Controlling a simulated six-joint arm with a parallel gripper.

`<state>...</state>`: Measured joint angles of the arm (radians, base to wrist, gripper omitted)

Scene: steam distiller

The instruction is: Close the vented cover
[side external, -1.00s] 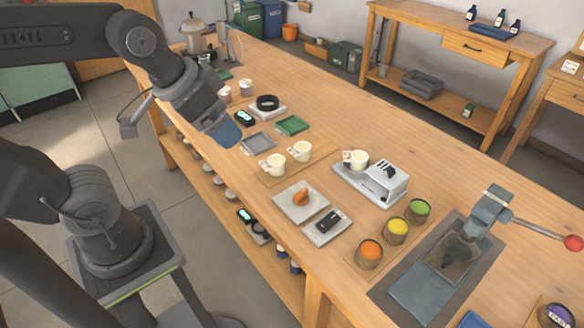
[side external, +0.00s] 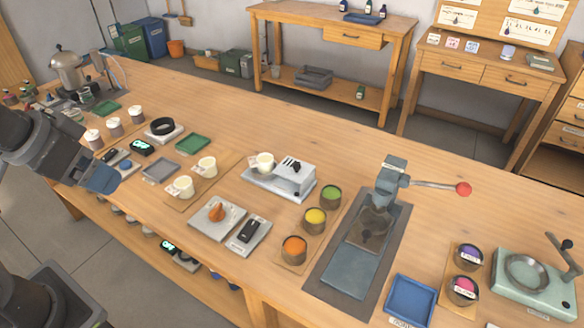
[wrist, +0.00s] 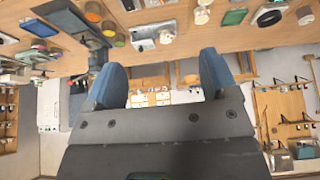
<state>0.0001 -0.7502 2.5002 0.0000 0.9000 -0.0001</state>
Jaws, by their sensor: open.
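I cannot clearly pick out the vented cover or its vents. A metal pot with a domed lid (side external: 70,56) stands at the far left end of the bench in the side view, too small to tell its details. A pale green device with a round ring (side external: 527,273) and a crank stands at the right end. My gripper (side external: 103,180) is above the bench's near left edge, apart from both. In the wrist view my gripper (wrist: 162,80) shows two blue fingers spread apart with nothing between them.
A lever press (side external: 375,215) with a red-knobbed handle stands right of centre. Bowls of green, yellow and orange material (side external: 315,220), a metal box device (side external: 285,178), cream cups (side external: 180,187) and trays crowd the near side. The bench's back strip (side external: 270,125) is clear.

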